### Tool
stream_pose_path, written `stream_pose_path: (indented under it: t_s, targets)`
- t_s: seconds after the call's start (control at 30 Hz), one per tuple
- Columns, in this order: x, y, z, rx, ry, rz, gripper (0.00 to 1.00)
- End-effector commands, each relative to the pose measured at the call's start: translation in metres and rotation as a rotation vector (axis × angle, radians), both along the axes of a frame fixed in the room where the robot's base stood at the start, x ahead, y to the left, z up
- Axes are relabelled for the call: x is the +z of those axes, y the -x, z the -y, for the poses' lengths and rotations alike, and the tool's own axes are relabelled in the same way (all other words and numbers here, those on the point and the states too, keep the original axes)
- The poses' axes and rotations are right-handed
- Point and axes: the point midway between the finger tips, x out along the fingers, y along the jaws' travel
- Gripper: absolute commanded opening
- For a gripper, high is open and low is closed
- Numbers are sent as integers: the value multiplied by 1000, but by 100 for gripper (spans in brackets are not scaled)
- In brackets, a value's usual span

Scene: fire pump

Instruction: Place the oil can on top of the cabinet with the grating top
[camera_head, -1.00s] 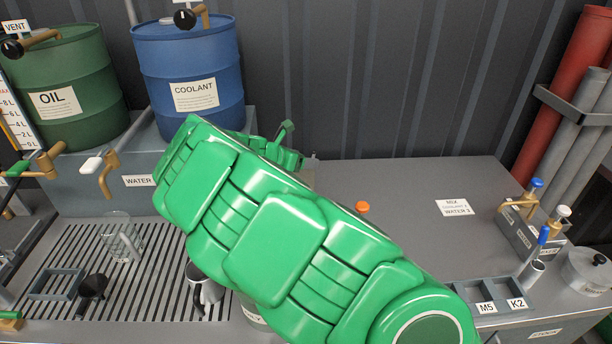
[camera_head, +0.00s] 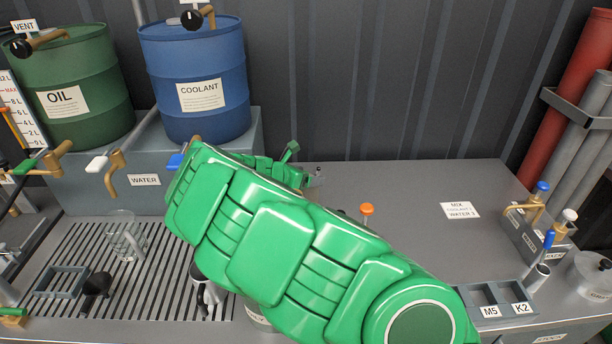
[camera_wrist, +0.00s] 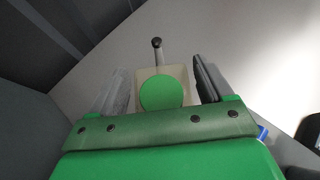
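The cabinet with the grating top (camera_head: 203,307) is at the lower left in the head view, its dark slots showing. A pale container with a round green top (camera_wrist: 162,93) sits between my gripper's fingers in the wrist view. It may be the oil can; I see no label. A thin stem with a black knob (camera_wrist: 157,43) shows just beyond it. My gripper (camera_wrist: 162,85) has its fingers apart on either side of the container, with narrow gaps visible. In the head view my green arm hides the container and most of the gripper.
On the grating are a clear beaker (camera_head: 124,238), a grey square frame (camera_head: 60,282) and a dark funnel (camera_head: 97,285). A mug (camera_head: 207,292) is partly behind my arm. An orange cap (camera_head: 367,209) stands behind it. Oil (camera_head: 72,88) and coolant (camera_head: 195,80) drums stand at the back.

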Motion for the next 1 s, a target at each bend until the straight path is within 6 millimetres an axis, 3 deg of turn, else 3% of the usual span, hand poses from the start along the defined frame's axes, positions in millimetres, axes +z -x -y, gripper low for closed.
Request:
stream_pose_path:
  t_s: [0.1, 0.47, 1.0]
  targets:
    - [0, 0, 0, 0, 0, 0, 95]
    - [4, 1, -1, 1, 0, 1, 95]
    - [32, 35, -39, 3, -1, 0, 95]
